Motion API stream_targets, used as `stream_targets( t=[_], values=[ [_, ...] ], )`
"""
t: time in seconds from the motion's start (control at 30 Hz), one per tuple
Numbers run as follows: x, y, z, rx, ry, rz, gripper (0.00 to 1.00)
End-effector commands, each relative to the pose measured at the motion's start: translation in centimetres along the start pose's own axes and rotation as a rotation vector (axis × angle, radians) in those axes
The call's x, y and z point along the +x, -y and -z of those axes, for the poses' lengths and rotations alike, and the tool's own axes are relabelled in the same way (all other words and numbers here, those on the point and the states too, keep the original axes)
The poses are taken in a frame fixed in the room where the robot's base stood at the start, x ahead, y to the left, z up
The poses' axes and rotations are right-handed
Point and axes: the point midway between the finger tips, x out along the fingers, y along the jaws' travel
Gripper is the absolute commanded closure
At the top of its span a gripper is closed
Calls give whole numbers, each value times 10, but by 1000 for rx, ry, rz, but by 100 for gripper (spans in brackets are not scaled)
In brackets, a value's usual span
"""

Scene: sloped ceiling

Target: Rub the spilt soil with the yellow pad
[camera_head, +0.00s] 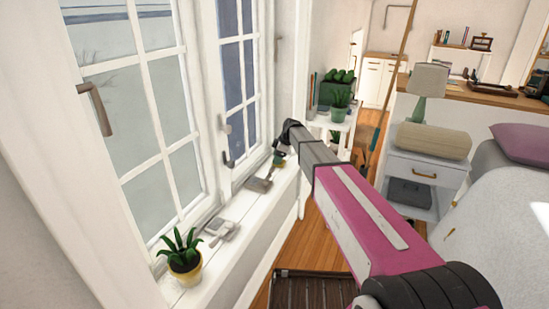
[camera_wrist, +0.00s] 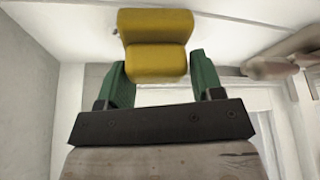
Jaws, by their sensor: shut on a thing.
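My gripper (camera_wrist: 160,68) shows in the wrist view with a green finger on each side of the yellow pad (camera_wrist: 155,30). It is shut on the pad, which sticks out beyond the fingertips. In the head view my gripper (camera_head: 279,160) is small, at the far part of the white windowsill (camera_head: 205,262), partly hidden by my arm. I cannot tell whether the pad touches the sill. I cannot make out spilt soil in either view.
A plant in a yellow pot (camera_head: 186,274) stands on the near sill. A grey flat object (camera_head: 221,231) and a grey tool-like object (camera_head: 262,182) lie farther along it. Window handles (camera_head: 228,150) jut out above. A white plant stand (camera_head: 336,122) is beyond.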

Motion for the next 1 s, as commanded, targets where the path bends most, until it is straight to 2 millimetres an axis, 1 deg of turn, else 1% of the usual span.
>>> stream_targets(
  t=[0.2, 0.4, 0.53, 0.77, 1.0],
  values=[
    [-5, 8, -16, 1, 0, 0, 77],
    [-7, 11, -25, 1, 1, 1, 78],
    [-7, 15, -24, 0, 2, 2, 78],
    [-7, 28, -18, 0, 2, 2, 78],
    [-4, 26, -13, 0, 1, 1, 78]
  ],
)
